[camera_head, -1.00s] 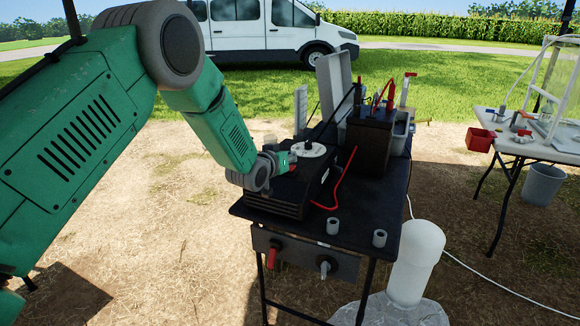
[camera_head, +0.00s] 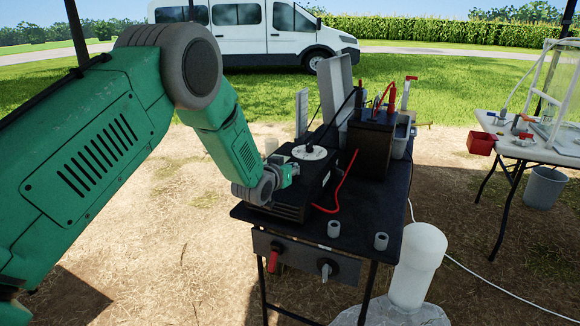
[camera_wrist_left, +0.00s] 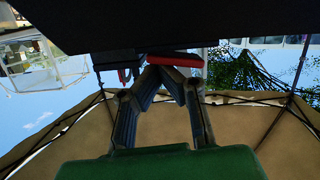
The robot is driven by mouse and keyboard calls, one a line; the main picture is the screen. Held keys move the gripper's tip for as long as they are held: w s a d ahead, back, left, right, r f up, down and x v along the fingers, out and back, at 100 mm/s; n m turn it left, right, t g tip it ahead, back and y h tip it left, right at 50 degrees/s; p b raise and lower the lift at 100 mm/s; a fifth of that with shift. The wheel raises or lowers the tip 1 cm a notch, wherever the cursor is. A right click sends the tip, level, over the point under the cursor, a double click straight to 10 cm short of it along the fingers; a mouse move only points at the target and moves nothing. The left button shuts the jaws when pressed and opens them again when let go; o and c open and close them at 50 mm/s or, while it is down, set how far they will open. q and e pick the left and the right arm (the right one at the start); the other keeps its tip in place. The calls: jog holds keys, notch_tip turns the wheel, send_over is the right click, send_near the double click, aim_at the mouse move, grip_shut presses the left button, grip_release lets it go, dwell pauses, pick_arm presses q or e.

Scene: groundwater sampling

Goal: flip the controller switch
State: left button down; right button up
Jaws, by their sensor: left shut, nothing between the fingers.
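The controller is a black box (camera_head: 292,208) with a pale round dial (camera_head: 309,153) on top, standing on the dark table. My left gripper (camera_head: 293,170) is at the box's left side, close to its upper edge, below and left of the dial. In the left wrist view, its two fingers (camera_wrist_left: 162,70) come together, shut and empty. A red part (camera_wrist_left: 175,60), possibly the switch, sits right at the fingertips under a dark body (camera_wrist_left: 180,22). I cannot tell whether they touch. The switch is not clear in the head view, where the gripper covers that spot. My right gripper is not in view.
A black battery-like box (camera_head: 371,143) with red leads stands behind right. A red cable (camera_head: 346,182) loops beside the controller. Two small grey cylinders (camera_head: 334,228) stand near the table's front edge. A valve panel (camera_head: 300,262) hangs below it. A white side table (camera_head: 535,140) is at right.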

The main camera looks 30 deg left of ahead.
pick_arm(q)
jog(key=shift+a+r, duration=0.15)
jog(key=shift+r, duration=0.15)
jog(key=r+p, duration=0.2)
jog(key=r, duration=0.1)
jog(key=shift+w+p, duration=0.2)
jog(key=shift+p, duration=0.15)
jog(key=shift+d+v, duration=0.55)
jog(key=shift+v, duration=4.6)
jog(key=s+d+f+m+g, duration=0.1)
jog(key=s+d+f+g, duration=0.15)
jog(key=s+f, duration=0.65)
jog(key=s+d+f+g, duration=0.2)
jog(key=s+f+g, duration=0.2)
jog(key=s+f, duration=0.45)
jog(key=s+d+f+g, duration=0.1)
jog(key=s+f+g, duration=0.1)
jog(key=s, duration=0.7)
jog(key=s+f+g, duration=0.3)
jog(key=s+f, duration=0.2)
jog(key=s, duration=0.4)
jog(key=s+d+f+m+g, duration=0.1)
jog(key=s+f+g, duration=0.2)
jog(key=s, duration=0.5)
jog(key=shift+s+d+f+h+p, duration=0.3)
jog(key=shift+s+f, duration=0.1)
jog(key=shift+f, duration=0.05)
